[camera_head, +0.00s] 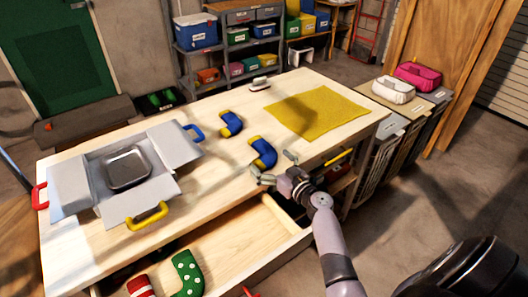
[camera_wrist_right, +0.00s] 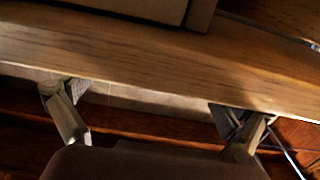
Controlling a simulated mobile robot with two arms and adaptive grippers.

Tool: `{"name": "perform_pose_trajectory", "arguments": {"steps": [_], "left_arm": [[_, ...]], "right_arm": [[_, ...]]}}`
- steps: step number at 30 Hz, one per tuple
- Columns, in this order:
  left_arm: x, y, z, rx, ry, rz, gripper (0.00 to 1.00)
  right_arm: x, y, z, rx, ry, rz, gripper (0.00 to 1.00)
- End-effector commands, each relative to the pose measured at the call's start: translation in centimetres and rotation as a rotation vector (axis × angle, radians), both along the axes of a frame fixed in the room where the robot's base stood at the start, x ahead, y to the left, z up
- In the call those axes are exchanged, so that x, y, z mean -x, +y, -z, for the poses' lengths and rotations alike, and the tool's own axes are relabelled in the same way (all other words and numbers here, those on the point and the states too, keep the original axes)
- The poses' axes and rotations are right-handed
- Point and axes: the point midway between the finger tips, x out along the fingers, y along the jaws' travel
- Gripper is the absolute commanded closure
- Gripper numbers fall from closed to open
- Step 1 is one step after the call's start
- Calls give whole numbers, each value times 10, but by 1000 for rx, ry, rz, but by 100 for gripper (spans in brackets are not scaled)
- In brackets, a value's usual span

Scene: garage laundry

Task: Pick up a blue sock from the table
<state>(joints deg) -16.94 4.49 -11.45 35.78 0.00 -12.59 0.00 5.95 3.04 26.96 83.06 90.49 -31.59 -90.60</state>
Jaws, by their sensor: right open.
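Two blue socks with yellow parts lie on the wooden table (camera_head: 215,165) in the head view. One blue sock (camera_head: 231,123) is near the table's middle; the other blue sock (camera_head: 263,153) is closer to the front edge. My right gripper (camera_head: 277,169) is open and empty at the front edge, just in front of the nearer sock. In the right wrist view its fingers (camera_wrist_right: 152,108) are spread wide before a wooden edge, and no sock shows there. My left gripper is not in view.
A grey box (camera_head: 75,188) with coloured handles stands open at the left. A yellow cloth (camera_head: 318,110) and an iron (camera_head: 259,84) lie farther back. An open drawer (camera_head: 245,240) below holds a green sock (camera_head: 187,275) and a red-striped one (camera_head: 141,287). Hampers (camera_head: 400,135) stand right.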

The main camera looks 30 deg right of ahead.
Motion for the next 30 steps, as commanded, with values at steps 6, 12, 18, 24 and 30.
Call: {"name": "perform_pose_trajectory", "arguments": {"steps": [6,12,18,24,30], "left_arm": [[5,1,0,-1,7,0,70],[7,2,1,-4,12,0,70],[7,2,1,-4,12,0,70],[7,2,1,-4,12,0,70],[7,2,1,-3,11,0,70]], "right_arm": [[-1,0,1,0,1,0,1],[-1,0,1,0,1,0,12],[-1,0,1,0,1,0,26],[-1,0,1,0,1,0,39],[-1,0,0,0,0,0,51]]}}
